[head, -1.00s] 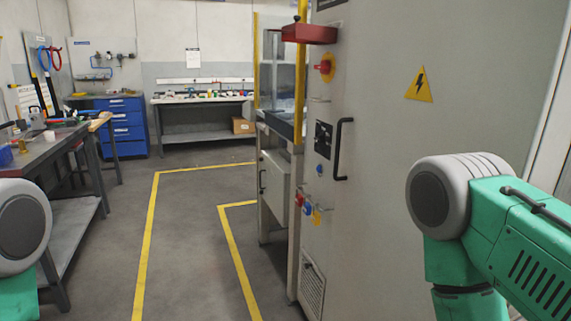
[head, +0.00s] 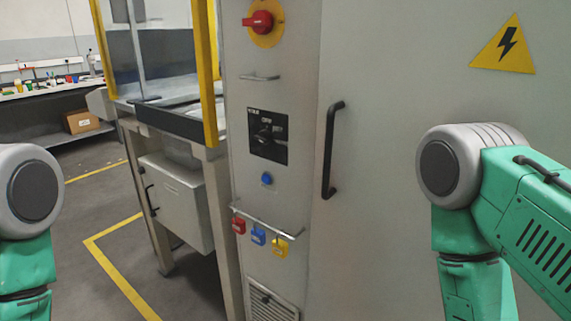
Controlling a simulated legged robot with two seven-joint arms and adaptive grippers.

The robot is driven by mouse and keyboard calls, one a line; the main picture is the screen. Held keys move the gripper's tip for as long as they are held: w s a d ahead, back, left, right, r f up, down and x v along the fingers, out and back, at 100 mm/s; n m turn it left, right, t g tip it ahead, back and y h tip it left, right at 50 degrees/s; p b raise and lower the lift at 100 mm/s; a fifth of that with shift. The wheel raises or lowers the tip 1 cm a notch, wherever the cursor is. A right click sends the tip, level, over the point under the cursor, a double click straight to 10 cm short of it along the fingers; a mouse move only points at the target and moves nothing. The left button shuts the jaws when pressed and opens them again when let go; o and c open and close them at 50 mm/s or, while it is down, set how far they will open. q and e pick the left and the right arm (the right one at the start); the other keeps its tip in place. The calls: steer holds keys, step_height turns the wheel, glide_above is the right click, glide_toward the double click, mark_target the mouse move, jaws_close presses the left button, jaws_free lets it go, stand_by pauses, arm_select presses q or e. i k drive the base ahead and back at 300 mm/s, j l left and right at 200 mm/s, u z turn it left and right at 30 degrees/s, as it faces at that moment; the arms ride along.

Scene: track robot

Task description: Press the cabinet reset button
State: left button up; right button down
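The grey cabinet (head: 380,130) fills the middle and right of the head view. A round blue button (head: 267,179) sits on its narrow front panel, below a black plate with a rotary selector switch (head: 264,137). A red rotary switch (head: 258,22) on a yellow disc is higher on the same panel. A black vertical handle (head: 331,150) is to the right of the button. Parts of my two green and grey arms show at the left and right edges. Both my grippers are out of view, and nothing of mine covers the button.
Red, blue and yellow padlocks (head: 258,236) hang from a rail below the button. A vent grille (head: 271,303) is lower down. A yellow-framed machine (head: 160,110) stands left of the cabinet. Floor with yellow lines (head: 110,262) is open at the left. A workbench (head: 60,93) is behind.

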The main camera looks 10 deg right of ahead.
mark_target(266, 180)
steer(key=i+j+z, duration=0.3)
steer(key=j+z, duration=0.15)
steer(key=j, duration=0.2)
steer(key=i+j+z, duration=0.2)
steer(key=j, duration=0.2)
steer(key=j+z, duration=0.2)
steer(key=j, duration=0.15)
